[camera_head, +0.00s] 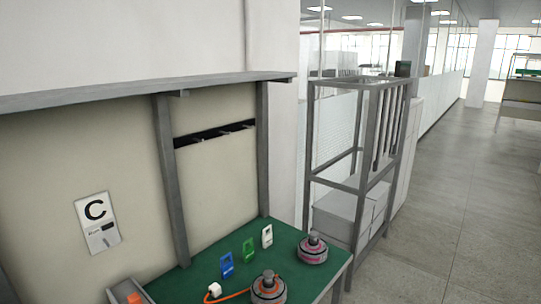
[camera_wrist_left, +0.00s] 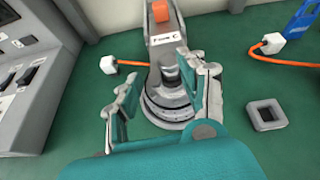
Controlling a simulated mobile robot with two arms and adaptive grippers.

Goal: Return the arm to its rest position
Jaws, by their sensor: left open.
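My left gripper (camera_wrist_left: 157,80) shows in the left wrist view, with its two fingers apart. I cannot tell whether the fingers touch the part. The head view shows neither of my grippers. There, two round hub motors rest on the green table, one near the front (camera_head: 268,288) and one at the right (camera_head: 313,251).
Blue (camera_head: 227,265), green (camera_head: 249,250) and white (camera_head: 267,236) items stand on the table (camera_head: 195,280). An orange cable (camera_wrist_left: 290,61) has a white plug. A square grey block (camera_wrist_left: 266,115) lies right of the gripper; a switch panel (camera_wrist_left: 30,75) stands left. A metal rack (camera_head: 350,187) stands beyond the table.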

